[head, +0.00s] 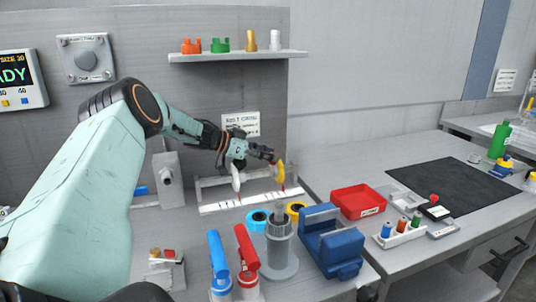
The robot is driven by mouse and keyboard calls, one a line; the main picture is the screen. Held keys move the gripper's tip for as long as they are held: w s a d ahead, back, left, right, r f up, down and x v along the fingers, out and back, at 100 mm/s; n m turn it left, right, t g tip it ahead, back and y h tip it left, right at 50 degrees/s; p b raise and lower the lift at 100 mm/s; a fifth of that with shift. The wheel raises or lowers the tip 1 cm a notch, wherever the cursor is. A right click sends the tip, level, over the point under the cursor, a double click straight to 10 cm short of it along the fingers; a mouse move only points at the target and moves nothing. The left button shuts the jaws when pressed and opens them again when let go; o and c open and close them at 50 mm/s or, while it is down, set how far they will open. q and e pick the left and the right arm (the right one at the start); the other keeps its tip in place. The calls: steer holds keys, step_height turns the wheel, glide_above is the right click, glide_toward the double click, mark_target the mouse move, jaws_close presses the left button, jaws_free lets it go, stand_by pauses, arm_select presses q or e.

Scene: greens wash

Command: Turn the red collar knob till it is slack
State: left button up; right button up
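I cannot tell for sure which red part is the collar knob. A red cylinder-like tool (246,260) stands upright beside a blue one (219,268) at the front of the bench. A red notched collar (191,46) sits on the wall shelf. My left gripper (256,163) is over the back of the bench, above and behind the red tool and apart from it. It is close to a yellow piece with a red lower end (281,172); whether it touches this is unclear. Its finger opening is too small to make out. My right gripper is not in view.
A grey round post (280,240) stands just right of the red tool, with a blue vise-like block (331,241) beyond. A red tray (358,201) and a rack of small bottles (402,234) lie further right. The black mat (455,182) is mostly bare.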

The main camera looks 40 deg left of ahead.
arm_select(q)
steer(key=c, duration=0.6)
steer(key=shift+o, duration=0.2)
steer(key=shift+w+a+m+g, duration=0.15)
steer(key=shift+m+g, duration=0.15)
steer(key=shift+m, duration=0.1)
steer(key=shift+m+g+h, duration=0.3)
steer(key=shift+m+h, duration=0.1)
steer(key=shift+h, duration=0.3)
steer(key=o, duration=1.2)
steer(key=shift+f, duration=0.1)
steer(key=shift+c, duration=0.2)
step_height(320, 180, up, 10)
